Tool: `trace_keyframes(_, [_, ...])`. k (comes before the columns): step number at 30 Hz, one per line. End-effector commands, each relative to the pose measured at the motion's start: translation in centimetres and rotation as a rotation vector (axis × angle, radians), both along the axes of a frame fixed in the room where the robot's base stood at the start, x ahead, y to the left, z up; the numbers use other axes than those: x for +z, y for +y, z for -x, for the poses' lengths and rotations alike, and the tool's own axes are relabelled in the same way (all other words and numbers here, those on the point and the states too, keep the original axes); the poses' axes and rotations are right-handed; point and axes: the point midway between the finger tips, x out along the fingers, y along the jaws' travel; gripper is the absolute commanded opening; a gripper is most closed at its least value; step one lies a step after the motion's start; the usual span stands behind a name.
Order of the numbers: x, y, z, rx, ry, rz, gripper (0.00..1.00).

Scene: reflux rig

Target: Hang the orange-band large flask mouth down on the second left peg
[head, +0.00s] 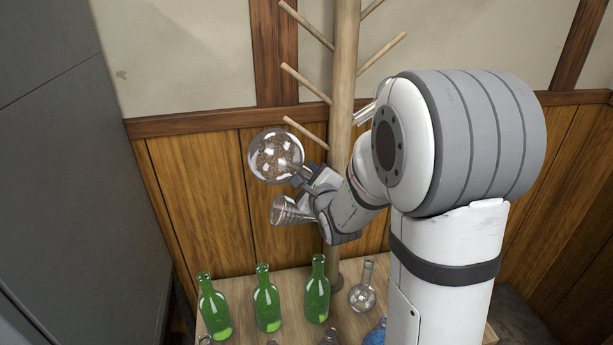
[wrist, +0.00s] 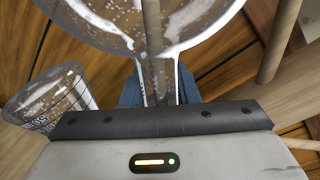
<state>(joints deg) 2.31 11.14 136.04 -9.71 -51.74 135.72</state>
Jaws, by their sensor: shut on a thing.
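My gripper (head: 308,184) is shut on the neck of a large clear round flask (head: 276,155). Its bulb is up and to the left of my fingers, and in the wrist view the neck (wrist: 160,75) runs between them. No orange band can be made out. The wooden rack's post (head: 344,70) stands behind my arm. Several left pegs show: a top one (head: 306,25), one below it (head: 305,83) and a lower one (head: 305,132). The bulb is just below the lower peg's tip in the picture; contact cannot be told.
A clear tapered glass vessel (head: 291,210) is close beside my gripper, also in the wrist view (wrist: 50,97); its support is hidden. Green bottles (head: 267,298), a small round flask (head: 363,290) and a partly hidden blue one (head: 376,333) stand on the table (head: 240,285).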

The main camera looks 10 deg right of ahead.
Motion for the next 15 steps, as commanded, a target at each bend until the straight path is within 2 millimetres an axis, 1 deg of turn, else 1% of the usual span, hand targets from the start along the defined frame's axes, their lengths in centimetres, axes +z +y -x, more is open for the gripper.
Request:
trace_keyframes(10, [0.08,0.0,-0.02,0.0,-0.003,0.0,0.0])
trace_keyframes(11, [0.08,-0.01,-0.02,0.0,-0.003,0.0,0.3])
trace_keyframes(15, [0.08,0.0,-0.02,-0.001,-0.002,0.0,0.42])
